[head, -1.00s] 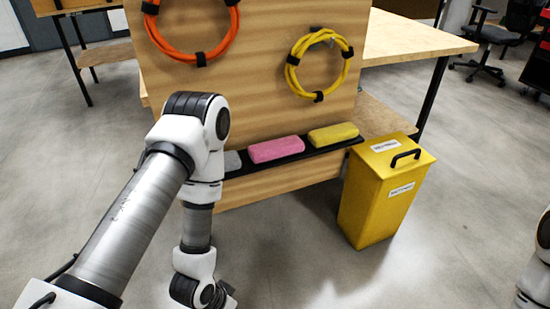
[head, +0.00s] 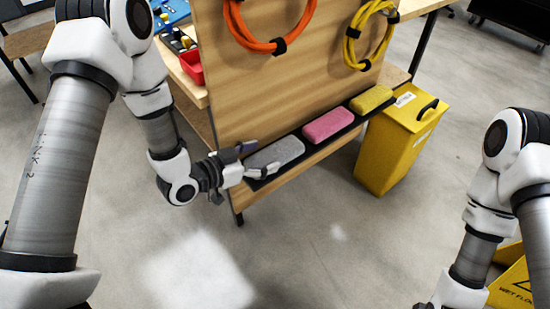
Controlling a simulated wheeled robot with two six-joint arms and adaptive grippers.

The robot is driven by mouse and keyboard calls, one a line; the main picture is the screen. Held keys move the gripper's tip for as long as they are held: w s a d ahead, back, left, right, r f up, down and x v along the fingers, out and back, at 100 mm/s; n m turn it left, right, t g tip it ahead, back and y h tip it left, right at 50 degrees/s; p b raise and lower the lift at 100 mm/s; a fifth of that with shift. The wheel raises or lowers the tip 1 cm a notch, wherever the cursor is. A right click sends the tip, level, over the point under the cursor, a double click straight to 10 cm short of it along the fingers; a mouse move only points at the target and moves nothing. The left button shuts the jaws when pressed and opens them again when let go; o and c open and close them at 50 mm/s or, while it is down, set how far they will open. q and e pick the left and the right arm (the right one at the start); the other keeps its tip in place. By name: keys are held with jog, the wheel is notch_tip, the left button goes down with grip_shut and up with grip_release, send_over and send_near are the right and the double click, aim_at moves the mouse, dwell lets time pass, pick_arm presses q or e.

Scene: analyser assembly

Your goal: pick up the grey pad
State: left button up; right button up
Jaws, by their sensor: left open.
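The grey pad (head: 275,154) lies on a narrow black shelf (head: 317,148) fixed low on a wooden panel, at the shelf's left end. My left gripper (head: 256,160) is at the pad's left end with its jaws open. One finger shows above the pad's near left end and the other along its front side. I cannot tell whether the fingers touch the pad. My right arm comes in at the right, and its gripper is below the picture's edge.
A pink pad (head: 328,125) and a yellow pad (head: 371,99) lie farther right on the shelf. An orange cable coil (head: 272,46) and a yellow coil (head: 352,42) hang above. A yellow bin (head: 393,150) stands right of the panel. A yellow wet-floor sign (head: 515,285) is near my right arm.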

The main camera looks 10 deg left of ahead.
aim_at(275, 156)
pick_arm(q)
jog(key=shift+x, duration=0.95)
jog(key=shift+w+d+f, duration=0.15)
jog(key=shift+w+f, duration=0.05)
jog(key=shift+w, duration=0.1)
jog(key=c, duration=0.9)
pick_arm(e)
jog(key=shift+f, duration=0.4)
